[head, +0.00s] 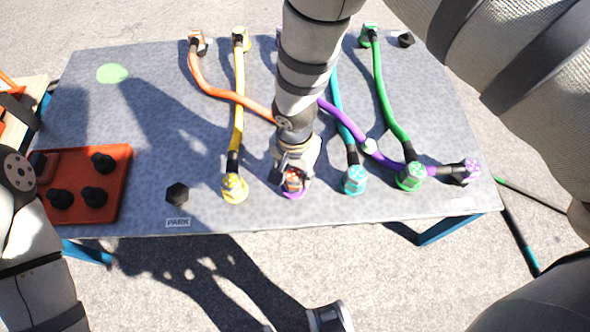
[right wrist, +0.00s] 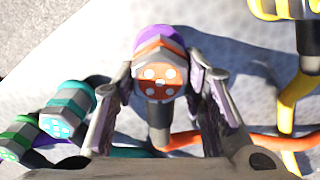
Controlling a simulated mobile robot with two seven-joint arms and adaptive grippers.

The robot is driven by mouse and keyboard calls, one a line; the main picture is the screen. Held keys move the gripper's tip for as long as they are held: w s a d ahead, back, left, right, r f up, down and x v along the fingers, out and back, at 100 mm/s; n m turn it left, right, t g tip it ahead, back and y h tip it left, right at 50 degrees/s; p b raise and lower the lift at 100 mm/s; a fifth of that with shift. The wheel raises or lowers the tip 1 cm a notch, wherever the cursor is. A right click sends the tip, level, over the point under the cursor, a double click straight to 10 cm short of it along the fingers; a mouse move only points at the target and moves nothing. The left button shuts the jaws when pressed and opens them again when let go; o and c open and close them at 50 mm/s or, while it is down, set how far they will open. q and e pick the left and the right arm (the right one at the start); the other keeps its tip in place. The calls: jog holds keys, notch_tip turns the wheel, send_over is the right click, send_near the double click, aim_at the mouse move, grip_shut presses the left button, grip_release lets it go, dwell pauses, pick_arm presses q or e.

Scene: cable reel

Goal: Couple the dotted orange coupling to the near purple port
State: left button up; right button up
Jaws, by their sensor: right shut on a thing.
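My right gripper (head: 292,172) is shut on the dotted orange coupling (head: 293,181), an orange end with white dots. In the right wrist view the coupling (right wrist: 160,75) sits between the two fingers (right wrist: 163,100), with its dotted face toward the camera. The near purple port (head: 293,194) shows just under the coupling at the table's front edge. It also shows as a purple rim (right wrist: 158,36) behind the coupling in the right wrist view. I cannot tell whether the coupling is fully seated. My left gripper is not visible.
Near couplings in yellow (head: 234,188), teal (head: 354,180) and green (head: 411,177) stand on both sides. A purple cable end (head: 465,171) lies at the right. A red block (head: 88,180) with black knobs is at the left. A black parking peg (head: 177,194) stands left of yellow.

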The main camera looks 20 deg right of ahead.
jog(key=shift+f, duration=0.5)
dwell(0.3)
jog(key=o, duration=1.4)
jog(key=shift+c, duration=0.2)
jog(key=shift+r, duration=0.1)
notch_tip(320, 180, up, 12)
